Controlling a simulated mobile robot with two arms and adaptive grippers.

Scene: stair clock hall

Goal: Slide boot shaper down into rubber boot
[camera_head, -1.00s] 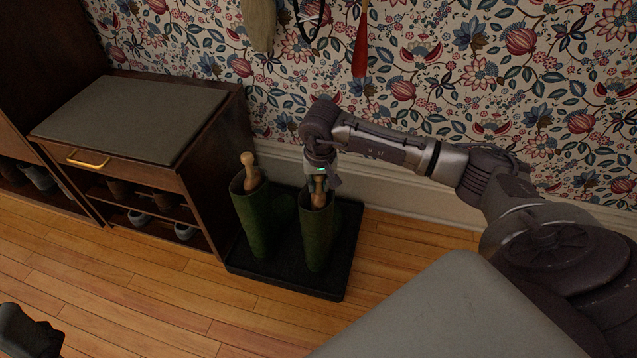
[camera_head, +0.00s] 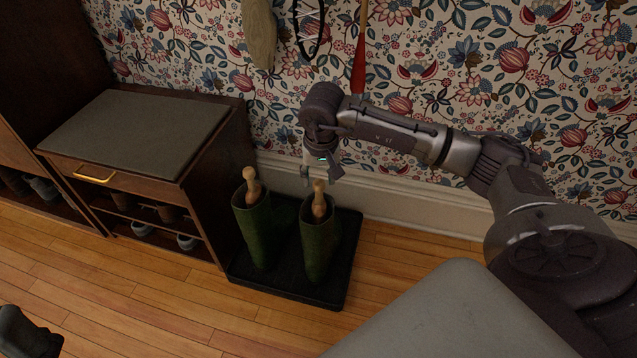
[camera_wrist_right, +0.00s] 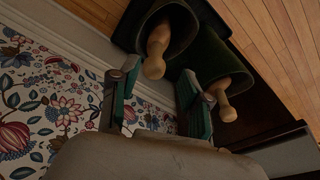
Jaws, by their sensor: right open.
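Two green rubber boots stand upright on a black tray (camera_head: 290,287). A wooden boot shaper (camera_head: 319,201) with a round knob sits in the right boot (camera_head: 317,248), its knob above the rim. Another wooden shaper (camera_head: 252,186) stands in the left boot (camera_head: 254,232). My right gripper (camera_head: 321,177) is open and empty, just above the right boot's shaper. In the right wrist view, the open fingers (camera_wrist_right: 163,103) show with one shaper knob (camera_wrist_right: 155,66) beyond them and another (camera_wrist_right: 226,112) beside a finger. A dark part of my left gripper (camera_head: 28,335) shows at lower left; its fingers are unclear.
A dark wood bench cabinet (camera_head: 150,130) with shoes on its shelves stands left of the tray. The papered wall and white baseboard (camera_head: 410,205) lie close behind my right arm. A red shoehorn (camera_head: 358,70) hangs on the wall. The wooden floor in front is clear.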

